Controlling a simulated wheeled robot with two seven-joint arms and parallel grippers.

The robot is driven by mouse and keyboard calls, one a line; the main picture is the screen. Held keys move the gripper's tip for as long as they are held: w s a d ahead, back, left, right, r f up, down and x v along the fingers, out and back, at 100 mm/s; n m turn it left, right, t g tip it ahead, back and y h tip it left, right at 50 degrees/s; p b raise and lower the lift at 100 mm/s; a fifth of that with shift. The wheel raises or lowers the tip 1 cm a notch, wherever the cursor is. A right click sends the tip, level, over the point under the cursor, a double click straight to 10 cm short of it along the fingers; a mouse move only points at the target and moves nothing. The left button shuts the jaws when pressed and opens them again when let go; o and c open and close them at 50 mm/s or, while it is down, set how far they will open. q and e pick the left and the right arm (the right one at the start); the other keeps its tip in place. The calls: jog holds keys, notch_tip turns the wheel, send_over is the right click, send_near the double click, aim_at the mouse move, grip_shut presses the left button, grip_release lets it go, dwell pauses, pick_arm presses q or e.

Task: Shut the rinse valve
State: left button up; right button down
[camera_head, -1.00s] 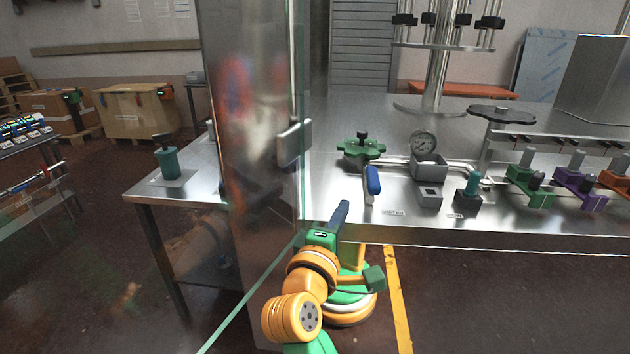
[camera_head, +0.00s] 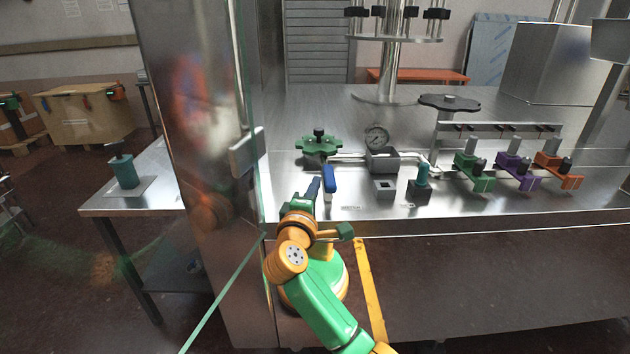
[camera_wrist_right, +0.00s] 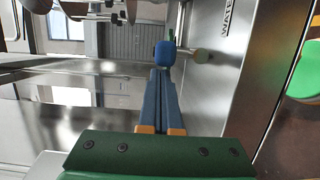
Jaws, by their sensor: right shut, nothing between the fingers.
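The rinse valve appears to be the valve with the blue lever handle (camera_head: 329,179) at the front left of the steel worktop. Its handle points toward the front edge, and in the right wrist view its rounded blue end (camera_wrist_right: 165,53) lies just beyond my fingertips. My right gripper (camera_head: 315,182) is shut and empty, its dark blue fingers just left of the handle in the head view. In the right wrist view the closed fingers (camera_wrist_right: 160,72) point at the handle and partly overlap it; I cannot tell whether they touch. My left gripper is out of view.
A green handwheel (camera_head: 319,145), a gauge (camera_head: 376,136) and a grey box (camera_head: 383,161) stand behind the handle. A teal-topped valve (camera_head: 421,180) and coloured clamps (camera_head: 474,172) are to the right. A steel post (camera_head: 195,130) and glass panel edge (camera_head: 243,80) stand left.

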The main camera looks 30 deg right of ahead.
jog(key=shift+w+d, duration=0.1)
jog(key=shift+w, duration=0.05)
dwell(0.4)
jog(key=shift+t+y, duration=0.3)
jog(key=shift+y, duration=0.1)
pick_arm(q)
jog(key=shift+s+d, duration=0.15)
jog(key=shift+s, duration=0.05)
pick_arm(e)
jog(key=shift+s+d+n+t+y, duration=0.2)
jog(key=shift+s+n+t+y, duration=0.1)
jog(key=shift+n, duration=0.1)
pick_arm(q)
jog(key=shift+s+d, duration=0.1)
pick_arm(e)
jog(key=shift+s+d+n+y, duration=0.1)
jog(key=shift+s+n+y, duration=0.05)
jog(key=shift+n+y, duration=0.15)
